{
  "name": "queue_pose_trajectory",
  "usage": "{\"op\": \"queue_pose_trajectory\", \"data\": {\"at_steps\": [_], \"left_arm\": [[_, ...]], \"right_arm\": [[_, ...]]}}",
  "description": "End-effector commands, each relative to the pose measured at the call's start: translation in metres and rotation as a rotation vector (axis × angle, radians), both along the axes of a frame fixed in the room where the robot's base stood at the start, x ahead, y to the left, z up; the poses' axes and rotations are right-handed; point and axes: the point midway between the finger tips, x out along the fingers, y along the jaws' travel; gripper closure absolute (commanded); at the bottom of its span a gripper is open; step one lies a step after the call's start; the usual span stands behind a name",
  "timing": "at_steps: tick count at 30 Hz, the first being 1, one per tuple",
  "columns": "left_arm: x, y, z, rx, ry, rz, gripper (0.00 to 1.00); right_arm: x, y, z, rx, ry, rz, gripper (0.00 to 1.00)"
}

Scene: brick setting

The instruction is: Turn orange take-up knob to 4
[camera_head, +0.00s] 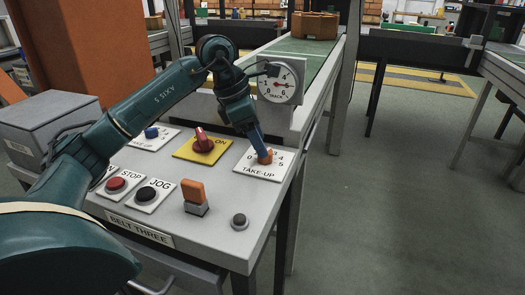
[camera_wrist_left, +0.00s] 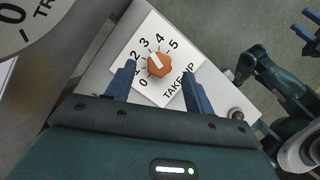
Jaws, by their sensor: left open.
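The orange take-up knob (camera_head: 265,157) sits on a white dial plate (camera_head: 250,171) at the right of the grey panel. In the left wrist view the knob (camera_wrist_left: 160,65) has a white pointer mark aimed at about 3. My left gripper (camera_head: 259,143) is over the dial, pointing down. In the left wrist view my left gripper (camera_wrist_left: 159,68) is open, with one finger on each side of the knob.
A red selector (camera_head: 204,142) on a yellow plate and a blue knob (camera_head: 151,132) lie to the left. Nearer are STOP (camera_head: 116,184) and JOG (camera_head: 147,194) buttons and an orange-topped switch (camera_head: 194,193). A tracking gauge (camera_head: 280,82) stands behind the dial.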

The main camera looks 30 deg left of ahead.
Motion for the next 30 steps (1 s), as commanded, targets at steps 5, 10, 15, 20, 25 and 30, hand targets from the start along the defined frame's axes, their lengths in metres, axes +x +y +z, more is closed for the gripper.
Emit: {"op": "queue_pose_trajectory", "data": {"at_steps": [5,10,15,20,25,30], "left_arm": [[0.005,-0.006,-0.02,0.0,0.0,0.0,0.47],[0.007,-0.008,-0.025,-0.001,0.0,0.001,0.47],[0.007,-0.008,-0.025,-0.001,0.0,0.001,0.47],[0.007,-0.008,-0.025,-0.001,0.0,0.001,0.56],[0.007,-0.008,-0.025,-0.001,0.0,0.001,0.69],[0.007,-0.008,-0.025,-0.001,0.0,0.001,0.83]], "right_arm": [[0.002,0.001,-0.001,0.002,-0.034,0.002,0.64],[0.002,0.001,0.0,0.002,-0.044,0.003,0.64],[0.002,0.001,0.001,0.003,-0.045,0.003,0.64],[0.002,0.001,0.001,0.002,-0.045,0.002,0.64],[0.002,0.001,0.001,0.002,-0.045,0.002,0.64],[0.002,0.001,0.0,0.002,-0.045,0.002,0.64]]}}
